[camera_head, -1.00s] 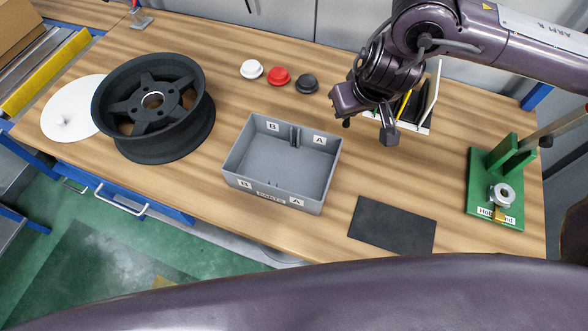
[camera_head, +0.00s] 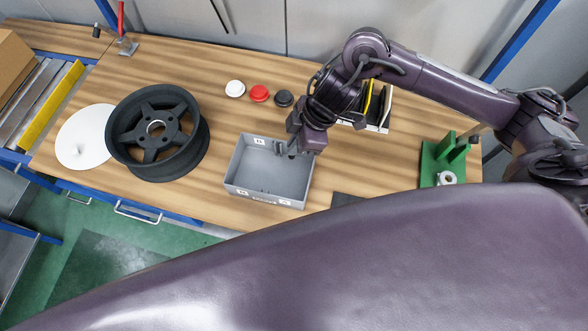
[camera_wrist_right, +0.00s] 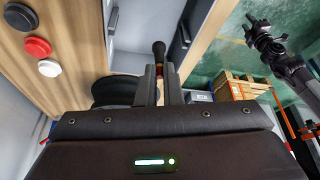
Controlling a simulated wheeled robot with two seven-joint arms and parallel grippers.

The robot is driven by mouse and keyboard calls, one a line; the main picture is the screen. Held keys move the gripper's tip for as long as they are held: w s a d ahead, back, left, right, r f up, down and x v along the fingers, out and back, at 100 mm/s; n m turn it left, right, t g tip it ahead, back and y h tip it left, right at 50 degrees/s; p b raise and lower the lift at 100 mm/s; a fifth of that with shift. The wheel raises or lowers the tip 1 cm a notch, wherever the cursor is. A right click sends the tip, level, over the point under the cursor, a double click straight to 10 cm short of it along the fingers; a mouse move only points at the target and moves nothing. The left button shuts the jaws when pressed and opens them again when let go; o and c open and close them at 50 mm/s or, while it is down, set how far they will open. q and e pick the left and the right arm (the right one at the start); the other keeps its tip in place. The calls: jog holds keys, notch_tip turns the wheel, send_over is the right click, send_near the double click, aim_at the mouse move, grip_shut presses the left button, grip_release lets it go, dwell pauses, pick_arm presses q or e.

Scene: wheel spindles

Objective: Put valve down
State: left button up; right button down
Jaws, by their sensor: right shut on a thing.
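My right gripper (camera_head: 284,152) is over the back right part of the grey parts box (camera_head: 232,160). In the right wrist view its fingers (camera_wrist_right: 159,82) are shut on the valve (camera_wrist_right: 159,50), a small stem with a black rounded end and a reddish part near the fingers. The valve is too small to make out clearly in the head view. Whether it touches the box floor or divider I cannot tell. The box also shows around it in the wrist view (camera_wrist_right: 113,22). My left gripper does not show in the head view.
A black wheel (camera_head: 128,132) and a white disc (camera_head: 84,146) lie to the left. White (camera_head: 235,88), red (camera_head: 259,93) and black (camera_head: 283,98) caps sit behind the box. A slotted rack (camera_head: 385,110) and a green stand (camera_head: 430,158) are to the right.

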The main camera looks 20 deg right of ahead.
notch_tip(320, 180, down, 15)
jog(key=shift+r+p, duration=0.2)
jog(key=shift+p, duration=0.5)
jog(key=shift+f, duration=0.2)
jog(key=shift+f, duration=0.2)
jog(key=c, duration=1.6)
grip_release()
jog(key=shift+r, duration=0.1)
